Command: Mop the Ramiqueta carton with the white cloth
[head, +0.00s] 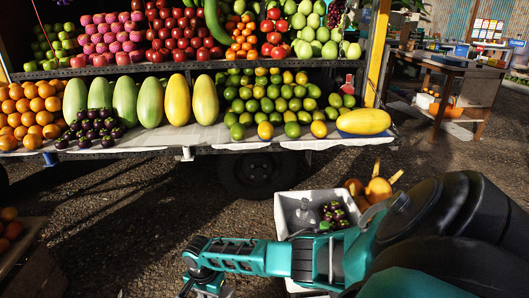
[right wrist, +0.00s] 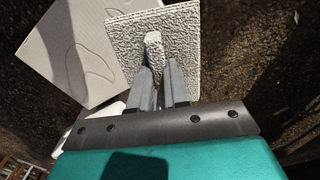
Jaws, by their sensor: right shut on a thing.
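In the right wrist view, the white cloth (right wrist: 186,58) is a square, rough-textured pad. My right gripper (right wrist: 155,68) is shut on a small raised fold of it, between the fingertips. A pale grey flat-faced box (right wrist: 72,48) with curved outlines lies to the left, partly overlapped by the cloth; it is probably the Ramiqueta carton, but no name is readable. Whether the cloth presses on it, I cannot tell. In the head view my right gripper (head: 206,287) is at the bottom edge, partly cut off; cloth and carton do not show there. My left gripper is out of view.
A white crate (head: 283,212) with eggplants stands on the ground beside my right arm, with orange gourds (head: 377,190) behind it. The fruit truck's shelf (head: 150,145) crosses the back. A wooden crate (head: 30,262) is at lower left. Open ground lies between.

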